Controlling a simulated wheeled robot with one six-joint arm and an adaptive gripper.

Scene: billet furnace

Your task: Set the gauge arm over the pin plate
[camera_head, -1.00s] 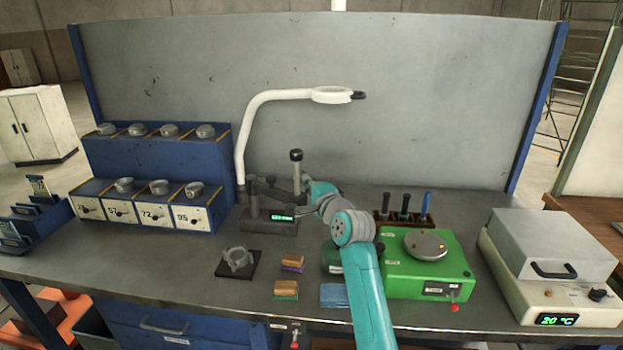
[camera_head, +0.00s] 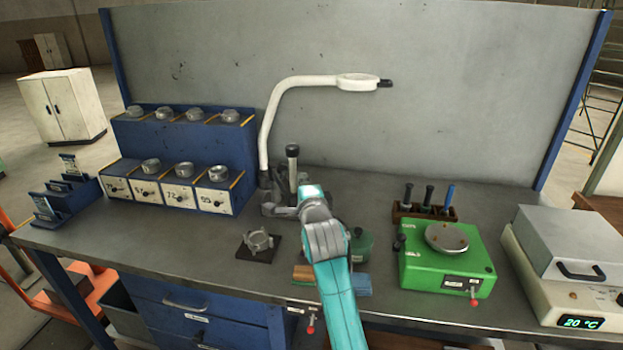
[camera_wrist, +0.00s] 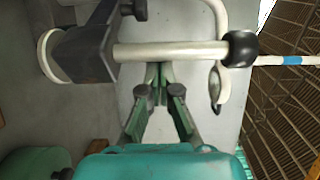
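The gauge stand (camera_head: 270,207) is a dark unit with an upright grey post topped by a black knob (camera_head: 292,150), at the bench's middle. My gripper (camera_wrist: 159,70) is at this stand; its two fingers come together beside the pale post (camera_wrist: 180,52) in the wrist view. A dark clamp block (camera_wrist: 82,50) is left of the post there. I see nothing clearly between the fingertips. The gauge arm is mostly hidden behind my wrist in the head view. A round metal plate (camera_head: 446,237) lies on the green box (camera_head: 430,270); whether it is the pin plate is unclear.
A toothed metal ring (camera_head: 258,241) sits on a black square in front of the stand. A white lamp arm (camera_head: 268,135) rises behind. A tool rack (camera_head: 425,211) stands behind the green box, a heater (camera_head: 565,250) at right, a blue bin rack (camera_head: 180,160) at left.

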